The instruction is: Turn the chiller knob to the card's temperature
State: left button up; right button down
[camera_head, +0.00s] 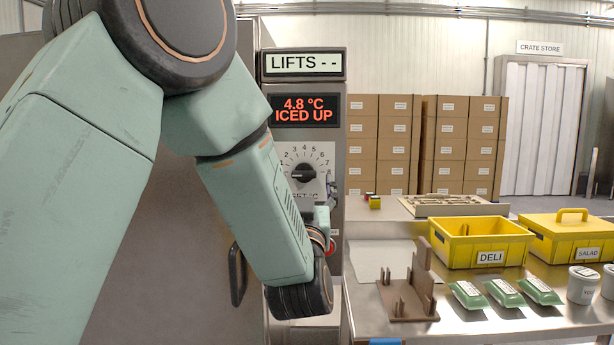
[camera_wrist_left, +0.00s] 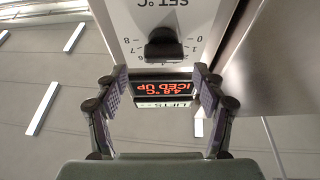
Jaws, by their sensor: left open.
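The chiller knob (camera_head: 304,174) is black and sits on a white numbered dial plate on the steel chiller. I cannot tell exactly which number it points to. Above it a dark display (camera_head: 304,110) reads "4.8 °C ICED UP" in red. My left gripper (camera_head: 329,190) is beside and below the dial, mostly hidden behind my wrist. In the left wrist view the picture is upside down; the knob (camera_wrist_left: 163,46) lies beyond the open fingers (camera_wrist_left: 160,84), and nothing is between them. I cannot make out a temperature card. My right gripper is not in view.
A "LIFTS - -" sign (camera_head: 303,64) tops the chiller. A dark door handle (camera_head: 237,274) is at lower left. The steel table at right holds a brown stand (camera_head: 408,306), a yellow DELI crate (camera_head: 482,243), a SALAD crate (camera_head: 570,238), green packs and white tubs.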

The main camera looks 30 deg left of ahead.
aim_at(303, 176)
pick_arm(q)
jog(key=shift+w+a+r, duration=0.2)
jog(key=shift+w+a, duration=0.7)
jog(key=shift+a, duration=0.15)
jog(key=shift+w+a+r, duration=0.1)
jog(key=shift+a+r, duration=0.05)
jog(key=shift+d+r, duration=0.2)
jog(key=shift+d, duration=0.25)
jog(key=shift+w+a+f, duration=0.15)
jog(key=shift+w+a, duration=0.05)
jog(key=shift+a, duration=0.15)
jog(key=c, duration=0.3)
jog(key=shift+s, duration=0.1)
jog(key=shift+c, duration=0.9)
jog(key=shift+d, duration=0.2)
jog(key=c, duration=0.3)
jog(key=shift+a, duration=0.1)
jog(key=c, duration=0.4)
